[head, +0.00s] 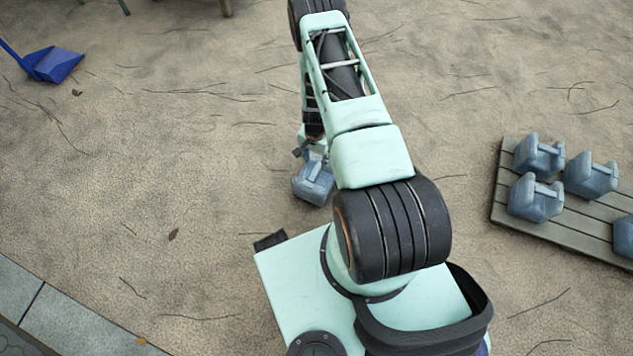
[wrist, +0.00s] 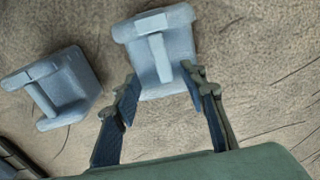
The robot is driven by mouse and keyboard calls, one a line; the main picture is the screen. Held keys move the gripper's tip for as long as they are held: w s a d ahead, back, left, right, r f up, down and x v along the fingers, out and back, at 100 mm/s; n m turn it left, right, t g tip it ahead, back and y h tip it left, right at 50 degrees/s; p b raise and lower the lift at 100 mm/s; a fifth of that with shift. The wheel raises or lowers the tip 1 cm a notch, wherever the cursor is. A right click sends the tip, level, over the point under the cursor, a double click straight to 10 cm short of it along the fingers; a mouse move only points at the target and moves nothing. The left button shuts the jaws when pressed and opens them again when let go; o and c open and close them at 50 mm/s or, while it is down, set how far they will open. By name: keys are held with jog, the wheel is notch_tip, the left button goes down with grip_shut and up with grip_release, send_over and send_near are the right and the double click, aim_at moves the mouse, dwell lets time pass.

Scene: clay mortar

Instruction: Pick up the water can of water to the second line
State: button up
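A blue-grey water can (head: 314,186) with a bar handle is near the end of my arm in the head view, on or just above the sandy ground. In the wrist view a can (wrist: 178,42) is straight ahead, its handle facing the camera. My gripper (wrist: 160,76) is open, its two fingertips at either side of the can's near end. I cannot tell whether they touch it. In the head view my gripper (head: 309,149) is partly hidden by the arm. A second can (wrist: 68,85) lies to the left in the wrist view. No water lines are readable.
A slatted wooden pallet (head: 507,206) at the right holds several similar cans (head: 535,197). A blue dustpan (head: 53,64) lies at the upper left. Paving stones (head: 68,325) edge the lower left. The ground left of the arm is mostly clear, with twigs and leaves.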

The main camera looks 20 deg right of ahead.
aim_at(315, 171)
notch_tip(315, 171, down, 8)
jog(key=b, duration=0.3)
jog(key=shift+w+f, duration=0.1)
jog(key=shift+f, duration=0.15)
grip_shut()
jog(key=shift+w+r, duration=0.1)
jog(key=shift+r, duration=0.05)
dwell(0.4)
